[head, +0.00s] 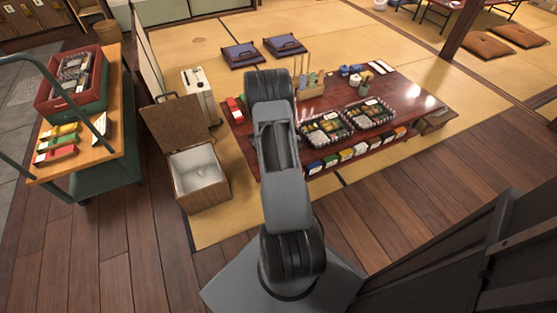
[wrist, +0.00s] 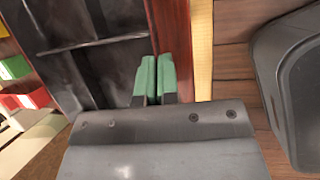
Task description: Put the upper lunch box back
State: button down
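Two dark, patterned lunch boxes with divided food sit side by side on the low red-brown table (head: 420,92). One lunch box (head: 326,129) is nearer my arm, and the other lunch box (head: 371,113) is to its right and slightly farther back. I cannot tell which is the upper one. In the head view my arm hides my gripper. In the wrist view my gripper (wrist: 156,80) shows two green fingertips close together, with nothing visible between them. Neither lunch box can be made out clearly in the wrist view.
Several coloured small boxes (head: 346,155) line the table's near side. An open wooden box (head: 198,199) with a pale inside stands left of my arm. A cart (head: 102,151) at the left carries a red crate (head: 52,108). Wooden floor (head: 400,190) lies clear at the front right.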

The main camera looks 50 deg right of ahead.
jog(key=shift+w+d+f, duration=0.4)
jog(key=shift+w+f, duration=0.05)
jog(key=shift+f, duration=0.3)
notch_tip(320, 180, down, 3)
jog(key=shift+f+b, duration=0.1)
jog(key=shift+b, duration=0.95)
jog(key=c, duration=1.4)
grip_release()
jog(key=shift+o, duration=0.2)
